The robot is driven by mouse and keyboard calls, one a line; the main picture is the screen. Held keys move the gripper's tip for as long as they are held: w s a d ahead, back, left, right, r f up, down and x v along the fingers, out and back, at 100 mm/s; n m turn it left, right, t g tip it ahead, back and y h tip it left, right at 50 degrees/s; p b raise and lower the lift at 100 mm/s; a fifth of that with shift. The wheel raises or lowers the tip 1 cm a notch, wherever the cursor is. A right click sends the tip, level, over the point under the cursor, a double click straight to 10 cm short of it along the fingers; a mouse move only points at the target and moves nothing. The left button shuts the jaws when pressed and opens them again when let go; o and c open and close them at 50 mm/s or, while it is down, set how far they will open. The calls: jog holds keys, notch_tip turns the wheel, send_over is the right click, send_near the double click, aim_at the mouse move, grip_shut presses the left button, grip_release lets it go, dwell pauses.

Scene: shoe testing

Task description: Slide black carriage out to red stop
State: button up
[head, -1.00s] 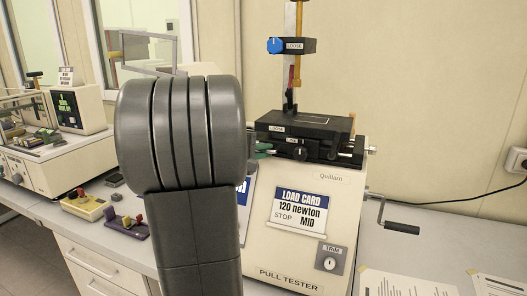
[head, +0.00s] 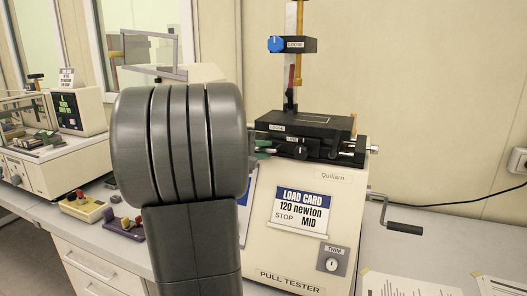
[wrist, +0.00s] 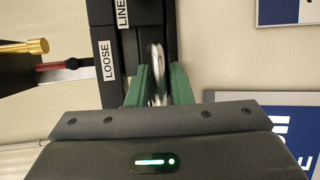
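The black carriage (head: 305,126), with a LOOSE label, lies across the top of the cream pull tester, above a lower black block (head: 318,147) labelled LINE. My gripper (head: 263,151) is at the left end of these blocks, mostly hidden behind my dark wrist. In the wrist view, its green fingers (wrist: 159,88) stand on either side of a silver rounded part (wrist: 155,72), very close to it. I cannot tell if they grip it. The carriage (wrist: 102,50) passes just left of the fingers there. I cannot make out a red stop for certain; a red piece (head: 291,77) shows on the upright column.
A blue knob (head: 276,45) with a LOOSE label is on the column above. A crank (head: 404,228) sticks out at the right. A load card (head: 300,211) is on the tester's front. Other instruments and papers (head: 411,284) stand on the bench.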

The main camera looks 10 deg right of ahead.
jog(key=shift+a, duration=0.1)
jog(key=b+v, duration=0.3)
jog(key=v, duration=1)
jog(key=shift+s+a, duration=0.2)
jog(key=shift+s, duration=0.05)
jog(key=shift+r+p, duration=0.1)
jog(key=shift+p, duration=0.2)
jog(key=p+x, duration=0.5)
jog(key=x, duration=0.9)
jog(key=shift+s+d+p, duration=0.1)
jog(key=shift+d+p, duration=0.1)
jog(key=shift+p, duration=0.15)
jog(key=shift+c, duration=0.4)
grip_shut()
